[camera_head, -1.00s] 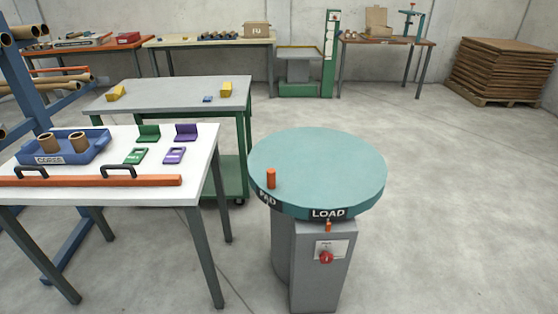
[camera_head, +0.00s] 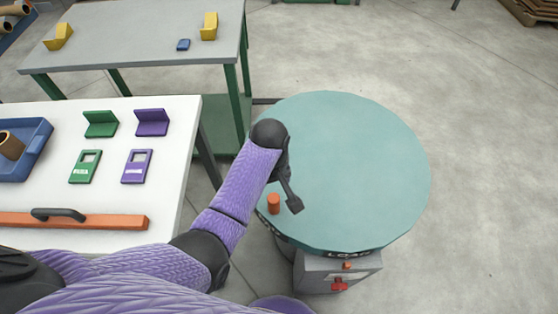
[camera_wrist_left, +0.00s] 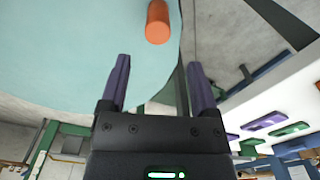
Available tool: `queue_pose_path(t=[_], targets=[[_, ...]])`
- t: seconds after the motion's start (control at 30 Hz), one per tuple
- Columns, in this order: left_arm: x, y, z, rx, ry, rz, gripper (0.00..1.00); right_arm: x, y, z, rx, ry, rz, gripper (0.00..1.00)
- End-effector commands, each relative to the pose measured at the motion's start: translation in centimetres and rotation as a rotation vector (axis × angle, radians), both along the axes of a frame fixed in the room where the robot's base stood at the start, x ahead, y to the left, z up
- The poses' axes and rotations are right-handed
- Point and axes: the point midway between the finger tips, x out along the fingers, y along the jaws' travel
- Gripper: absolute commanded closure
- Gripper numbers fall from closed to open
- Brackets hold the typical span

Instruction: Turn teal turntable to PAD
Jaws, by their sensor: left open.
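The teal turntable (camera_head: 365,165) is a round disc on a grey pedestal (camera_head: 325,274). Its LOAD label (camera_head: 348,253) is at the front rim, just above the small orange marker (camera_head: 347,265) on the pedestal. The PAD label is not readable now. An orange upright peg (camera_head: 274,203) stands near the disc's left front edge. My left gripper (camera_head: 293,205) is just right of the peg in the head view. In the left wrist view the open fingers (camera_wrist_left: 158,62) point toward the peg (camera_wrist_left: 158,22), which is beyond their tips and apart from them. My right gripper is out of view.
A white table (camera_head: 110,195) with green and purple pieces, a blue tray (camera_head: 35,160) and an orange bar (camera_head: 100,222) stands left of the turntable. A grey-topped table (camera_head: 140,40) is behind it. A red knob (camera_head: 339,285) is on the pedestal. Floor to the right is clear.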

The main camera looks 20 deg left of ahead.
Motion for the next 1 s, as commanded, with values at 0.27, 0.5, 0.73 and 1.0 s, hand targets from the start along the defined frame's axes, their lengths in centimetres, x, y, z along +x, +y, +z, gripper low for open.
queue_pose_path(t=[0.27, 0.5, 0.73, 1.0], targets=[[-0.1, -0.2, -3.9, -0.001, 0.01, 0.009, 0.21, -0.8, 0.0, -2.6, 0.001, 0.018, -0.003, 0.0], [-0.1, -0.2, -8.8, -0.002, 0.008, 0.009, 0.21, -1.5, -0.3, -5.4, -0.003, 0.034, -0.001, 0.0], [0.0, -0.2, -9.5, -0.002, 0.005, 0.009, 0.21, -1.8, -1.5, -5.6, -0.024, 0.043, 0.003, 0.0], [0.0, -0.2, -9.4, -0.002, 0.005, 0.009, 0.49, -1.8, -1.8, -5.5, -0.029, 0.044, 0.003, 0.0]])
